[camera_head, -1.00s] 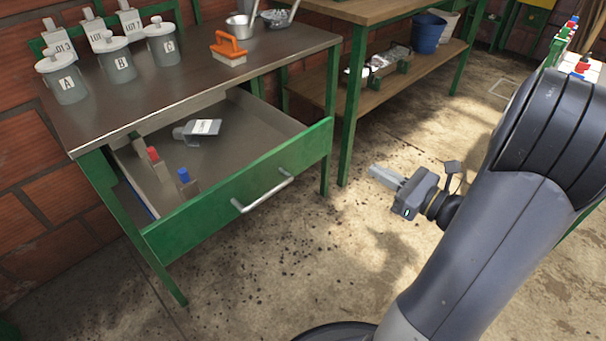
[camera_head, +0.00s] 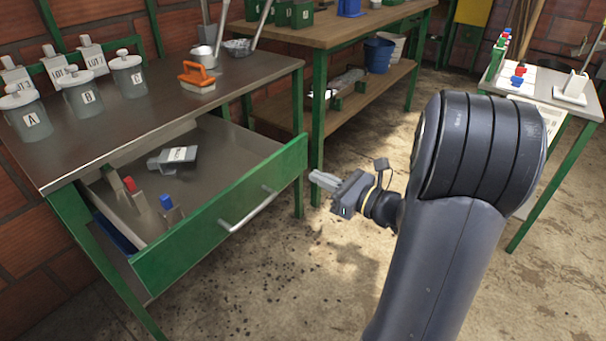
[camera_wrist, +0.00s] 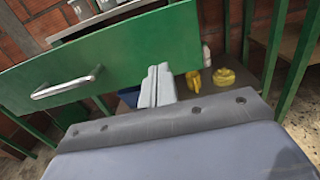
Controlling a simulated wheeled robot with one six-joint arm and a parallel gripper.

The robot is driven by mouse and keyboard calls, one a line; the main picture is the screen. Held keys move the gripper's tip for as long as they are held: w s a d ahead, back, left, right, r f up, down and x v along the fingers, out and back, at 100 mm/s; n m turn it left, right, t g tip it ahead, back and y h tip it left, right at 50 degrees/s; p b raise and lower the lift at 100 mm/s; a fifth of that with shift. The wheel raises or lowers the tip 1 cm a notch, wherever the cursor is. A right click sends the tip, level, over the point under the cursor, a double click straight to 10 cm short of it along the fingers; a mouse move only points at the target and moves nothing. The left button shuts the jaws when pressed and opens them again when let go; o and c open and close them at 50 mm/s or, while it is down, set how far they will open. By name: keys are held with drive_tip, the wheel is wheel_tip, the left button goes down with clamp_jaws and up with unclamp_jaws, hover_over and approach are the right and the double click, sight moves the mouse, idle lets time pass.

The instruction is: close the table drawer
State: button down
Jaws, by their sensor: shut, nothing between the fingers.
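The table drawer (camera_head: 190,243) has a green front and is pulled well out of the metal-topped table (camera_head: 140,112). Its silver bar handle (camera_head: 250,210) is on the front face. A scoop-like tool with a white label (camera_head: 178,155), a red-topped piece (camera_head: 130,184) and a blue-topped piece (camera_head: 166,202) lie inside. My gripper (camera_head: 314,178) is shut and empty, just right of the drawer front's right end in the head view. In the wrist view the fingertips (camera_wrist: 158,72) point toward the drawer front (camera_wrist: 110,55), right of the handle (camera_wrist: 64,88); I cannot tell if they touch.
Several labelled canisters (camera_head: 85,92) and an orange-handled brush (camera_head: 197,77) stand on the tabletop. A wooden bench (camera_head: 335,25) is behind, with its green leg (camera_head: 319,130) near my gripper. A small table (camera_head: 545,90) is at the right. The floor before the drawer is clear.

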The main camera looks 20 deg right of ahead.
sight(292, 165)
drive_tip(key=shift+b+x, duration=0.6)
drive_tip(key=shift+x, duration=2)
drive_tip(key=shift+a, duration=0.1)
